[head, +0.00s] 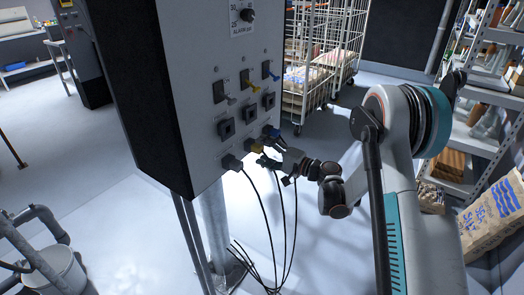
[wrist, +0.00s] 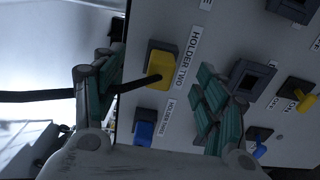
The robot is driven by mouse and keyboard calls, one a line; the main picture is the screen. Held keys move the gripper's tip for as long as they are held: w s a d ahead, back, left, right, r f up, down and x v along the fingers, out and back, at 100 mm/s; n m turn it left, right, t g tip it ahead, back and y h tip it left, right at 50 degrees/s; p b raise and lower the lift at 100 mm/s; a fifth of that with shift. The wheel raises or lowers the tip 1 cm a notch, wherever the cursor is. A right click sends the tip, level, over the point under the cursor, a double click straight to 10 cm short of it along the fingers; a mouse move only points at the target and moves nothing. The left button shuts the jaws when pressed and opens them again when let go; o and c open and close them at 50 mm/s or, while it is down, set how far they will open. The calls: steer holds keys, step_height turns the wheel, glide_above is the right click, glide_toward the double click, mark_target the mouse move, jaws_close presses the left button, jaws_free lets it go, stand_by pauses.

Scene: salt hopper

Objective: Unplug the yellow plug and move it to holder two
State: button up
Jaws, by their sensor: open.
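The yellow plug (head: 253,146) sits in the middle of the panel's lower row, and it also shows in the wrist view (wrist: 160,65). It appears seated in the lower-row holder, right beside the label HOLDER TWO (wrist: 182,60). Its black cable runs left past a finger in the wrist view. My gripper (head: 268,157) is open in front of the panel, close to the plug. In the wrist view my gripper's fingers (wrist: 158,92) stand on either side of the plug, holding nothing. The empty middle socket (head: 251,115) is above the plug, below the yellow toggle (head: 252,88).
A blue plug (head: 271,131) sits right of the yellow one, close to my fingers. A dark plug (head: 231,162) sits left. Several black cables (head: 268,225) hang below. The panel box (head: 225,65) stands on posts. A shelf rack (head: 475,125) stands behind my arm.

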mark_target(262, 150)
steer(key=shift+v, duration=2.2)
steer(key=shift+d, duration=0.1)
steer(key=v, duration=1.2)
